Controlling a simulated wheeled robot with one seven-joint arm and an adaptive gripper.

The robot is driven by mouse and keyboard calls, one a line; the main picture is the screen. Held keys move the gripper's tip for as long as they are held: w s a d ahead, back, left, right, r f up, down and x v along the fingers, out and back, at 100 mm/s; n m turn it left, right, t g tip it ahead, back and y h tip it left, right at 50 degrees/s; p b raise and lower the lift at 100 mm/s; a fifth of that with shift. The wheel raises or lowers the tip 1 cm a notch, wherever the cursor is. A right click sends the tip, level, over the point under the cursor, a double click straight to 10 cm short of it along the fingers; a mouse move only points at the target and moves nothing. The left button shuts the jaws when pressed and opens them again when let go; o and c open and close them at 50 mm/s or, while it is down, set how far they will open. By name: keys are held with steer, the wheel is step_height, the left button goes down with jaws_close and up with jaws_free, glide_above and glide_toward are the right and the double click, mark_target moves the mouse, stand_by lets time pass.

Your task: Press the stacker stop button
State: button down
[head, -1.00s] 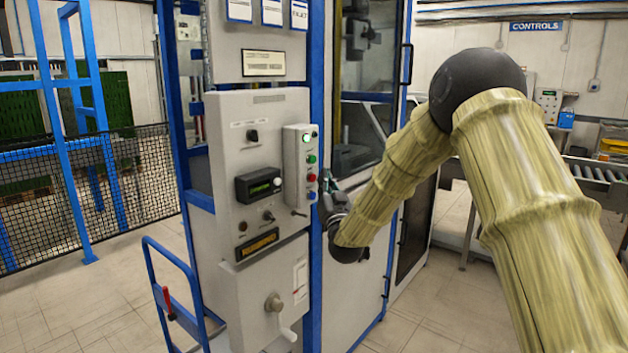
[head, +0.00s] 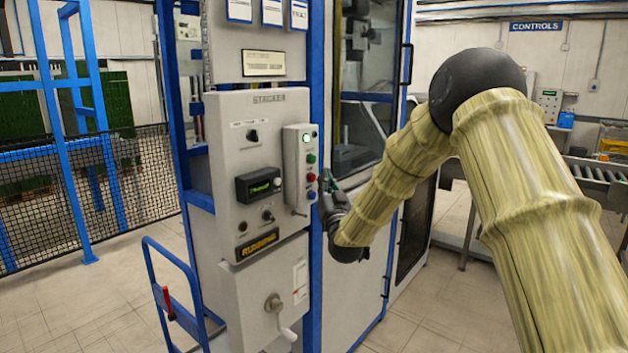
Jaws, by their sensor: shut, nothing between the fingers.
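The stacker control panel (head: 224,130) is a grey cabinet labelled "STACKER" on a blue frame. A narrow button box (head: 291,139) on its right side carries a lit whitish-green lamp (head: 306,137), a green button (head: 311,158), a red button (head: 311,177) and a blue button (head: 311,195). Their labels are too small to read. My gripper (head: 325,180) is shut and empty. Its tip is just right of the red and blue buttons; I cannot tell whether it touches one.
A lit display (head: 258,185), a "RUNNING" sign (head: 258,245) and a white lever (head: 286,328) are on the cabinet. A mesh fence (head: 60,190) is further left. A roller conveyor (head: 600,175) is at the right.

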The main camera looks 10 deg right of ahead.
steer(key=shift+w+a, duration=0.1)
steer(key=shift+w+a+b, duration=0.2)
steer(key=shift+b, duration=0.1)
steer(key=shift+w+a, duration=0.25)
steer(key=shift+w, duration=0.1)
stand_by(1.0)
steer(key=shift+s+d+b, duration=0.1)
steer(key=shift+b, duration=0.25)
steer(key=shift+s+d, duration=0.4)
steer(key=shift+s, duration=0.15)
steer(key=s+d+b, duration=0.1)
steer(key=s, duration=0.1)
steer(key=s+d, duration=0.2)
steer(key=shift+b, duration=0.35)
stand_by(0.3)
stand_by(0.5)
